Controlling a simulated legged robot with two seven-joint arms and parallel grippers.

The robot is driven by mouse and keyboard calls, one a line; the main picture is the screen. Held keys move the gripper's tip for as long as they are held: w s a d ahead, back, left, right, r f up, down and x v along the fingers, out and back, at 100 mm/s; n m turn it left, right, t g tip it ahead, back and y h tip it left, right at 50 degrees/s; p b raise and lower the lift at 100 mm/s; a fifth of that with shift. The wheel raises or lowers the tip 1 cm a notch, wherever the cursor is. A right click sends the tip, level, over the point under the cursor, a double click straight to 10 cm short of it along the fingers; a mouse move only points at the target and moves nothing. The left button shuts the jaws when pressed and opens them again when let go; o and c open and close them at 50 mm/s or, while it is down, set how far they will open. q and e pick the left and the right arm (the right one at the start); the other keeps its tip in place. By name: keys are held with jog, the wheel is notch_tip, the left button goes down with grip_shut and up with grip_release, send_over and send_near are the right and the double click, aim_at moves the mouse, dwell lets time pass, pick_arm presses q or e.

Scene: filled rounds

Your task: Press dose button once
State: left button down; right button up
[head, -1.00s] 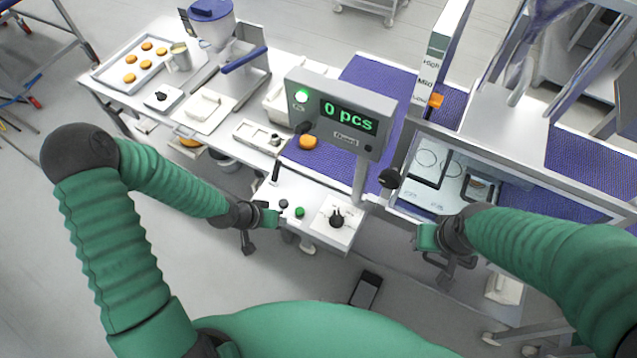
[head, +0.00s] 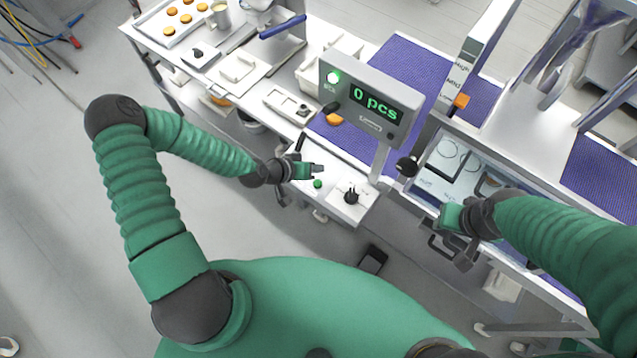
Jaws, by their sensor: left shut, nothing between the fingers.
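My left gripper (head: 318,171) is shut and empty over the left part of the white control panel (head: 335,201). Its fingertips appear just above a small green button (head: 318,184) in the picture; I see no clear contact. A black knob (head: 351,196) stands to the right of that button. No label shows which button is the dose button. My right gripper (head: 450,217) is by the front edge of the right-hand station; its fingers are unclear.
A grey display (head: 362,100) reads "0 pcs" with a lit green lamp, on a post (head: 380,160) right of the panel. A black lever (head: 300,142) rises behind my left gripper. A tray of orange-brown rounds (head: 158,26) is at the far left. A purple belt (head: 405,65) runs behind.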

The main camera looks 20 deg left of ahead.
aim_at(315, 185)
pick_arm(q)
jog(key=f+b, duration=0.1)
jog(key=f, duration=0.1)
jog(key=f+b, duration=0.4)
jog(key=f, duration=0.1)
jog(key=shift+a, duration=0.3)
jog(key=shift+d, duration=0.2)
jog(key=shift+a, duration=0.15)
dwell(1.2)
jog(key=shift+f, duration=0.3)
jog(key=shift+f+b, duration=0.6)
jog(key=shift+b, duration=0.05)
dwell(0.4)
dwell(0.4)
jog(key=shift+r+p, duration=0.75)
jog(key=shift+r, duration=0.25)
